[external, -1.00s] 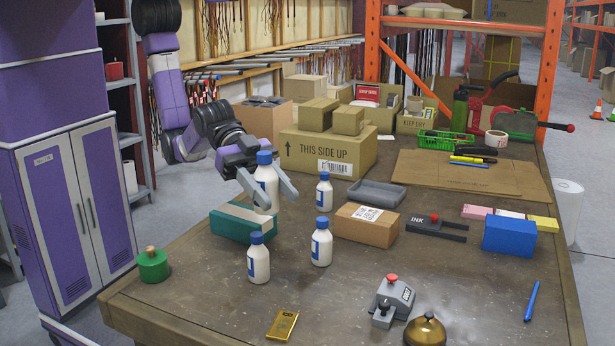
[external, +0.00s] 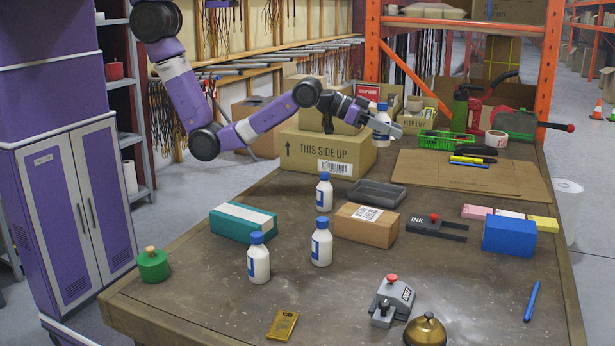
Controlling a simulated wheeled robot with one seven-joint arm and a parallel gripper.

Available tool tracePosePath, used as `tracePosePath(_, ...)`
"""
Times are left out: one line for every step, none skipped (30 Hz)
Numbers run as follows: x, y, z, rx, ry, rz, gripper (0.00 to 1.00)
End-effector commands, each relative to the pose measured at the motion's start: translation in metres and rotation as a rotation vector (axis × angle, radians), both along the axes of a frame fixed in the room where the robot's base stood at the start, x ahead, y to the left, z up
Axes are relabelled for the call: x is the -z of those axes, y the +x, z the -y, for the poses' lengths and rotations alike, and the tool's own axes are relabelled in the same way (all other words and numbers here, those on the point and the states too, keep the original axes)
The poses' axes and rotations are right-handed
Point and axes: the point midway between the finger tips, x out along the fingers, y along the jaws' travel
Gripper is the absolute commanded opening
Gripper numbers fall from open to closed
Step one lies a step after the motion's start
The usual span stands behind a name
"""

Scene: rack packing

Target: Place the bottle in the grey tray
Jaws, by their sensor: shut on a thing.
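My gripper (external: 388,127) is shut on a white bottle with a blue cap (external: 381,118). It holds the bottle up in the air, upright or nearly so, in front of the boxes at the back. The grey tray (external: 377,194) lies empty on the table, below the held bottle in the picture. Three similar white bottles with blue caps stand on the table: one (external: 325,193) left of the tray, one (external: 321,243) nearer the front, and one (external: 258,260) further left.
A brown box (external: 366,226) stands just in front of the tray. A large cardboard box (external: 325,153) is behind it. A teal box (external: 243,222) lies at left, a green basket (external: 440,139) at back right.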

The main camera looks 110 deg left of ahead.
Motion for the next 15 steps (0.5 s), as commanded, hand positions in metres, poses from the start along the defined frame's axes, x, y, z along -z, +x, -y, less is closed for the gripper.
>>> tracePosePath(0.000, -0.005, -0.026, -0.038, -0.001, 0.000, 0.00)
tracePosePath(0.000, -0.008, -0.039, -0.055, -0.001, 0.000, 0.00)
tracePosePath(0.000, -0.012, -0.054, -0.078, -0.001, -0.001, 0.00)
tracePosePath(0.000, -0.014, -0.064, -0.092, -0.002, -0.002, 0.00)
tracePosePath(0.000, -0.017, -0.074, -0.105, -0.002, -0.002, 0.00)
tracePosePath(0.000, -0.020, -0.085, -0.121, 0.000, -0.004, 0.00)
tracePosePath(0.000, -0.023, -0.093, -0.132, -0.001, -0.005, 0.00)
tracePosePath(0.000, -0.025, -0.100, -0.140, -0.001, -0.005, 0.00)
tracePosePath(0.000, -0.027, -0.107, -0.151, 0.000, -0.007, 0.00)
tracePosePath(0.000, -0.029, -0.112, -0.157, 0.000, -0.008, 0.00)
tracePosePath(0.000, -0.030, -0.116, -0.161, 0.000, -0.009, 0.00)
tracePosePath(0.001, -0.031, -0.119, -0.165, 0.000, -0.012, 0.00)
tracePosePath(0.004, -0.032, -0.119, -0.161, 0.001, -0.019, 0.00)
tracePosePath(0.008, -0.031, -0.118, -0.154, 0.004, -0.025, 0.00)
tracePosePath(0.014, -0.031, -0.117, -0.150, 0.006, -0.031, 0.00)
